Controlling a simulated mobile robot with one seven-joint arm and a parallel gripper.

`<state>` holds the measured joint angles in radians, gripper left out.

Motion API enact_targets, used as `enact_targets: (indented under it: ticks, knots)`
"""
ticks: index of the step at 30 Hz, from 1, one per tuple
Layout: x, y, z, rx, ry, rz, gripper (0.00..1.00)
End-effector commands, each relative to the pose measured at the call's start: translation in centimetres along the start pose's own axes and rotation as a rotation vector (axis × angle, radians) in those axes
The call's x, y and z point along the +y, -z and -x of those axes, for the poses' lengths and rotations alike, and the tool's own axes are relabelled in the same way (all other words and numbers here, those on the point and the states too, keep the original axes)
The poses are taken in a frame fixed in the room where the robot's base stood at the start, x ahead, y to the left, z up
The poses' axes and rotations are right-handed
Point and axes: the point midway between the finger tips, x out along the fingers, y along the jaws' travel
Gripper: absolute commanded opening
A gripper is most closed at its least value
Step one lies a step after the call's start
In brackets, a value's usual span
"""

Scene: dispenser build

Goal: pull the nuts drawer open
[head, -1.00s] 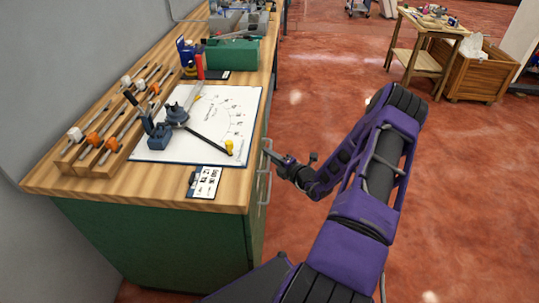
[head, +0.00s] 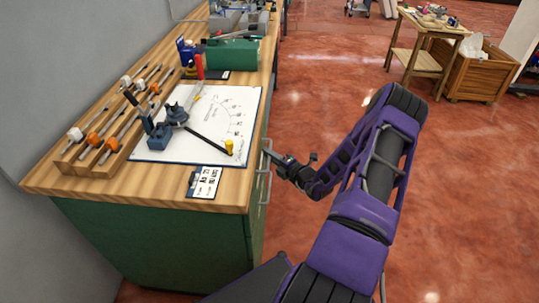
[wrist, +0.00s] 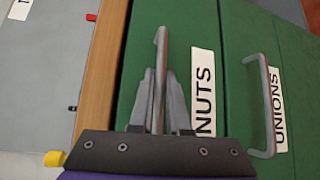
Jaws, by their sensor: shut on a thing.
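The nuts drawer (wrist: 185,30) is a green front with a white NUTS label (wrist: 203,92) in the wrist view. It looks flush with the green front beside it. Its grey bar handle (wrist: 161,50) stands between the two fingers of my gripper (wrist: 160,90), which is shut on it. In the head view my gripper (head: 272,154) is at the right side of the bench, just below the top's edge. The drawer front itself is turned away from the head view.
The unions drawer (wrist: 250,35), with its own handle (wrist: 266,105), is beside the nuts drawer. The wooden bench top (head: 225,182) carries a white board (head: 215,115), clamps and a green box (head: 232,53). The red floor (head: 330,90) right of the bench is clear.

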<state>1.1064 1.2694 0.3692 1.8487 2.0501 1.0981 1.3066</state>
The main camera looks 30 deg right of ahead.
Motion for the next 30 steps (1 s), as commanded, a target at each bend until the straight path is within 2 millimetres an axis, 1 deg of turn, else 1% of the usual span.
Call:
enact_targets:
  ticks: [8, 11, 14, 20, 30]
  knots:
    - [-0.1, -0.3, 0.3, 0.000, -0.001, 0.001, 0.00]
    - [-0.3, -0.9, 0.9, -0.003, 0.000, 0.000, 0.00]
    - [-0.6, -2.0, 2.0, -0.005, 0.001, 0.001, 0.00]
    - [-1.6, -5.3, 5.2, -0.007, 0.002, 0.001, 0.00]
    - [-3.6, -11.8, 11.8, -0.005, 0.003, 0.002, 0.00]
